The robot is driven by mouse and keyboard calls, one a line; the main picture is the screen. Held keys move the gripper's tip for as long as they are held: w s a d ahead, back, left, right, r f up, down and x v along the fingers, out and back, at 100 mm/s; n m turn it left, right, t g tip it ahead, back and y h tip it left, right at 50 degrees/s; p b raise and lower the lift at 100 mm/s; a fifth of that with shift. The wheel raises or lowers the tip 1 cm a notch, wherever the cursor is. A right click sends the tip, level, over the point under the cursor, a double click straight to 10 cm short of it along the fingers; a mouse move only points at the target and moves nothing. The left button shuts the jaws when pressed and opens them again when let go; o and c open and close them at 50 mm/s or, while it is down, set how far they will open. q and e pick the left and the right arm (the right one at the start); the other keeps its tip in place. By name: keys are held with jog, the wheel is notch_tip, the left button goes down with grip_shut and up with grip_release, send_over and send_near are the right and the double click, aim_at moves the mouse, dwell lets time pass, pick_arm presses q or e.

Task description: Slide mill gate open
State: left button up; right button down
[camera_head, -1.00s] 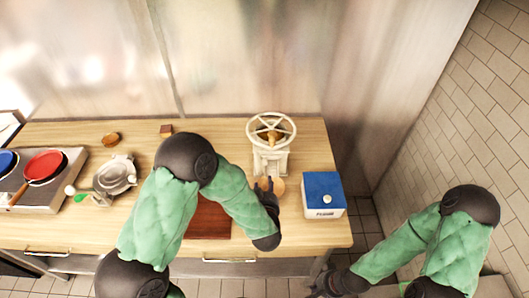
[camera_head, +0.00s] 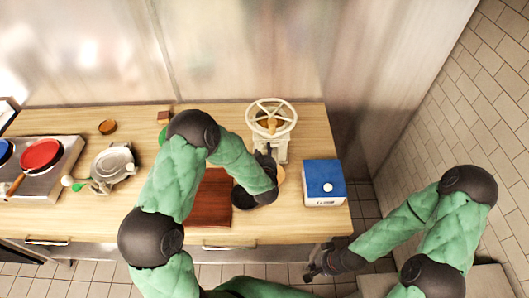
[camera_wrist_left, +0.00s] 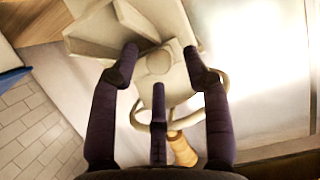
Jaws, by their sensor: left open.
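The cream mill (camera_head: 283,146) with a large spoked wheel (camera_head: 271,118) on top stands at the right part of the counter. My left gripper (camera_head: 265,158) is at the mill's front, below the wheel. In the left wrist view my left gripper (camera_wrist_left: 161,58) is open, with dark fingers spread on both sides of a rounded cream part of the mill (camera_wrist_left: 158,63). I cannot tell whether any finger touches it. No separate gate can be clearly made out. My right gripper (camera_head: 318,264) hangs low, off the counter's front right; its fingers are too small to read.
A blue-topped white flour box (camera_head: 323,184) stands right of the mill. A brown board (camera_head: 210,203) lies left of my gripper, partly under my arm. A metal pot (camera_head: 113,165) and a red pan (camera_head: 39,154) on a stove are further left.

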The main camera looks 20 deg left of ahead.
pick_arm(q)
jog(key=shift+w+a+f, duration=0.15)
jog(key=shift+w+f, duration=0.05)
jog(key=shift+w, duration=0.2)
grip_shut()
jog(key=a, duration=0.1)
jog(key=s+a+b, duration=0.1)
jog(key=a, duration=0.1)
jog(key=shift+a+r, duration=0.15)
jog(key=shift+a, duration=0.15)
grip_release()
jog(key=shift+a, duration=0.2)
